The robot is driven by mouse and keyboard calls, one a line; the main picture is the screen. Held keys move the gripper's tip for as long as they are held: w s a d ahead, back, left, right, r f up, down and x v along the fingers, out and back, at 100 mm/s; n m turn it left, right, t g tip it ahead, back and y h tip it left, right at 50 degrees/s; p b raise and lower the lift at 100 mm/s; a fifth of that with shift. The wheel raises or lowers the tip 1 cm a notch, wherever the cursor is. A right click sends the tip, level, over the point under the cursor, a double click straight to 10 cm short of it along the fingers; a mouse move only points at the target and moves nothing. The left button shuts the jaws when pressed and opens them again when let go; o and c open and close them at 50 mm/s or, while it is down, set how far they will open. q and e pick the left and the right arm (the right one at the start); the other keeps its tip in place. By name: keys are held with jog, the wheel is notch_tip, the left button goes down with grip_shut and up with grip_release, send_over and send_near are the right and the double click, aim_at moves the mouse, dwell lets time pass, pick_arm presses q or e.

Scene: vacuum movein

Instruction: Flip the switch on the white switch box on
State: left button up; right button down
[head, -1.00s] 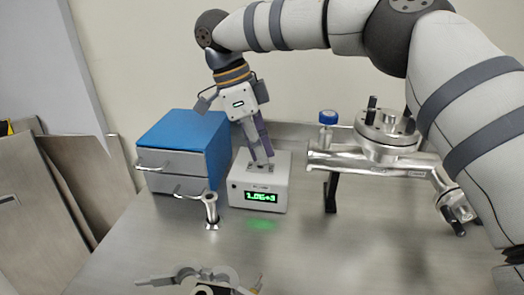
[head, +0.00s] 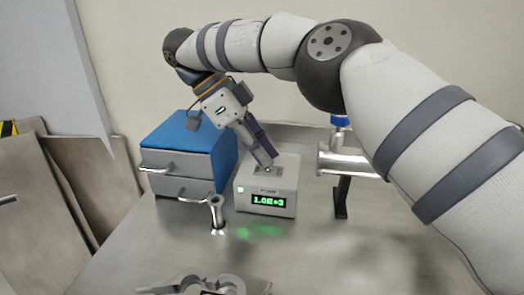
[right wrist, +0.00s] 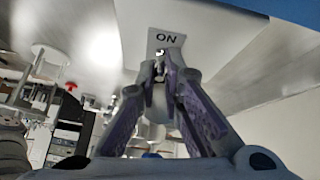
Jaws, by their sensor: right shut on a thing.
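The white switch box (head: 268,200) stands on the metal table, with a green lit display and a small bright light on its front left. Its top carries a grey switch plate (head: 262,171). My right gripper (head: 267,166) comes down tilted from the upper left, fingertips at the plate. In the right wrist view, the fingertips (right wrist: 160,62) are closed together on the small metal switch lever (right wrist: 159,70), just by the plate's upside-down "ON" label (right wrist: 166,40). The lever is mostly hidden in the head view. My left gripper is not in view.
A blue-topped grey drawer box (head: 185,150) stands close left of the switch box. A metal pipe fitting (head: 340,160) is to the right, partly behind my right arm. A small metal fitting (head: 216,212) and a metal clamp (head: 200,284) are in front. The front right table is clear.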

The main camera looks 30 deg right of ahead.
jog(key=c, duration=1.7)
grip_release()
